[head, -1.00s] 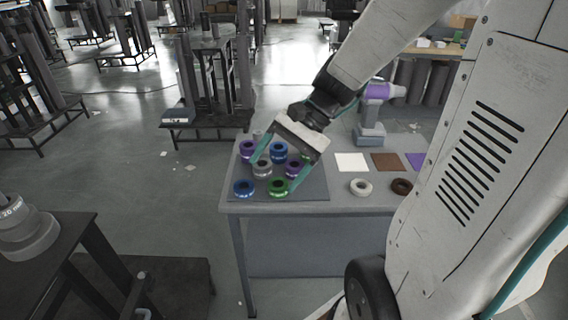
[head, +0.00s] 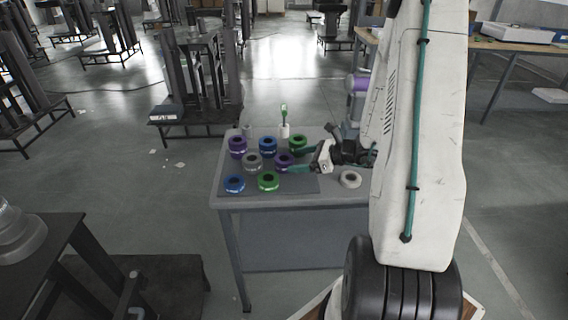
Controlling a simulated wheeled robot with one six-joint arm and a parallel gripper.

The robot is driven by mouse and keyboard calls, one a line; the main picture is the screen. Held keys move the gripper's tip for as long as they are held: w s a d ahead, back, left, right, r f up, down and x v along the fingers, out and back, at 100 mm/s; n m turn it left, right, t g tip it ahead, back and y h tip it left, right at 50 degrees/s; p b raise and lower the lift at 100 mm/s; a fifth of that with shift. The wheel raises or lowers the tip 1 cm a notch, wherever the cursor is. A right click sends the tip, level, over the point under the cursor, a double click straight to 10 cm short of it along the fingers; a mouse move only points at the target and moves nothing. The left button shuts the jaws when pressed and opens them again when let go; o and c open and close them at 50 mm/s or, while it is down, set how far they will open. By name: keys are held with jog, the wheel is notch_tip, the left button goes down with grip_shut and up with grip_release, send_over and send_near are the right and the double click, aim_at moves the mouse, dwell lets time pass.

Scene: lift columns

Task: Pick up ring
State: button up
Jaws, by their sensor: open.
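Several thick rings sit on a dark mat (head: 302,186) on the grey table. At the back are a purple ring (head: 237,148), a blue ring (head: 267,147) and a green ring (head: 298,141). In the middle are a grey ring (head: 253,163) and a second purple ring (head: 283,160). At the front are another blue ring (head: 234,184) and another green ring (head: 268,182). My gripper (head: 294,161) is open, its teal fingers pointing left, one behind the other, at the right side of the middle purple ring. Whether they touch it I cannot tell.
A white ring (head: 350,179) lies on the table right of the mat. A green-topped post on a white base (head: 284,131) stands at the back edge. My arm hides the table's right part. A dark bench (head: 60,245) stands at the left, with clear floor between.

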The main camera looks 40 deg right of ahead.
aim_at(293, 160)
jog(key=x, duration=0.4)
jog(key=shift+w+a+f, duration=0.1)
jog(key=shift+w+a, duration=0.05)
jog(key=shift+a, duration=0.4)
jog(key=c, duration=1.2)
